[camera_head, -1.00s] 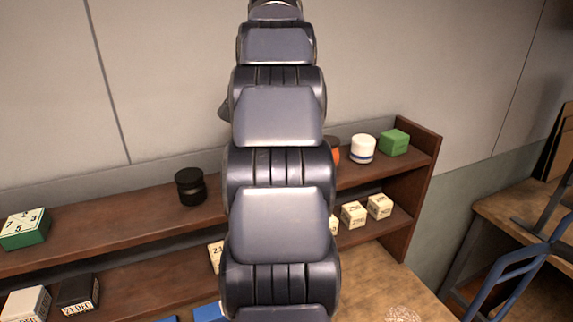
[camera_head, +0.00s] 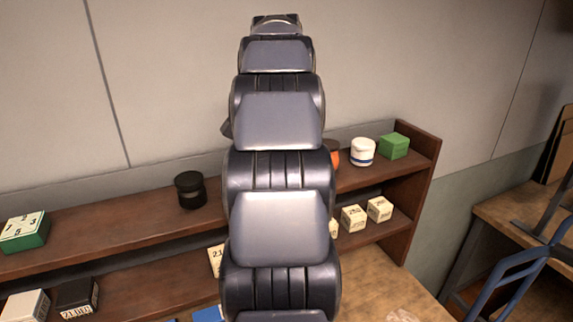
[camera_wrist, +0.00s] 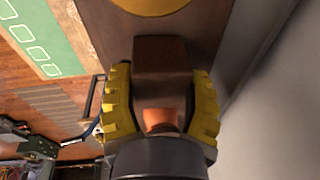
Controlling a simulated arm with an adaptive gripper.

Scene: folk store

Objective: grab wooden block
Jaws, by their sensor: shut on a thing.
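In the wrist view, a dark brown wooden block (camera_wrist: 162,58) sits between the two yellow ridged fingers of my gripper (camera_wrist: 161,84). My gripper is shut on the block, with one finger on each side. An orange patch (camera_wrist: 160,120) shows just below the block, close to the dark gripper body; I cannot tell what it belongs to. In the head view my arm stands in the middle, and the gripper and the block are hidden.
A brown two-level shelf (camera_head: 411,190) runs along the wall. It holds a black jar (camera_head: 190,189), a white jar (camera_head: 362,151), a green block (camera_head: 394,146) and several small boxes. A blue metal frame (camera_head: 510,270) stands at the right.

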